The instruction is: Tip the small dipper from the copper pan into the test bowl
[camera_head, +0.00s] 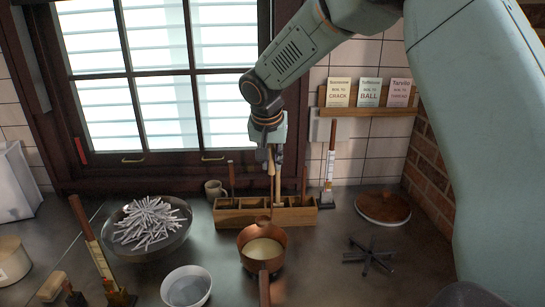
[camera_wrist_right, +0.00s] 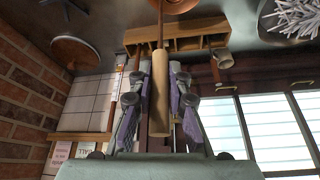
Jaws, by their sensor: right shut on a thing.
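The copper pan (camera_head: 243,241) stands on the dark counter with pale liquid in it and its handle toward the front. The test bowl, seemingly the white bowl (camera_head: 167,290), stands to its front left. My right gripper (camera_head: 274,158) points down above the wooden rack, behind the pan. It is shut on the pale wooden handle of the small dipper (camera_head: 277,188), which hangs upright. In the right wrist view, the handle (camera_wrist_right: 161,95) sits between the fingers, with a thin shaft beyond it. Whether the dipper's lower end is clear of the rack cannot be told. My left gripper is out of view.
The wooden rack (camera_head: 243,217) holds other handled tools. A bowl of white sticks (camera_head: 172,248) and a mug (camera_head: 213,189) are at left. A black trivet (camera_head: 370,255) and a round copper lid (camera_head: 383,208) lie at right. Thermometers stand on either side.

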